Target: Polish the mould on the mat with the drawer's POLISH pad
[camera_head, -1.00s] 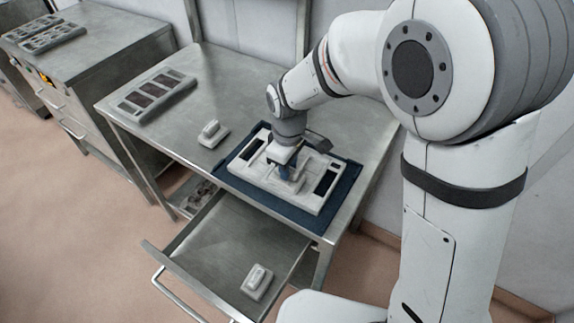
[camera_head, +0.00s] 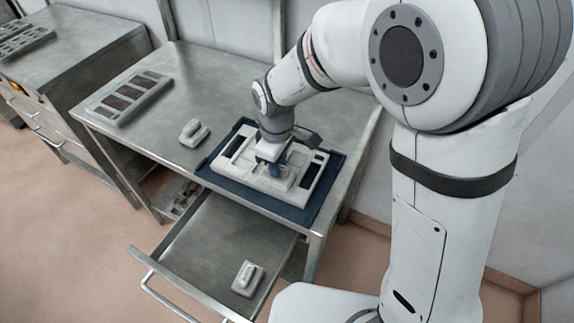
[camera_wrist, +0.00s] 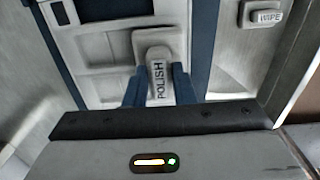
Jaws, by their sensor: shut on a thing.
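The mould (camera_head: 238,160) is a pale grey block with dark recesses, lying on the dark blue mat (camera_head: 262,204) on the steel table. My gripper (camera_wrist: 158,88) has its blue fingers shut on the POLISH pad (camera_wrist: 157,68), whose label reads between them. In the wrist view the pad is over the mould (camera_wrist: 97,48). In the head view my gripper (camera_head: 273,168) is low over the middle of the mould and hides most of the pad. I cannot tell whether the pad touches the mould's face.
The drawer (camera_head: 203,238) is pulled open below the table, with a pale pad (camera_head: 248,278) in it. The wrist view shows a pad marked WIPE (camera_wrist: 266,17). Another pale pad (camera_head: 194,132) and a tray with dark recesses (camera_head: 131,97) lie on the table's left part.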

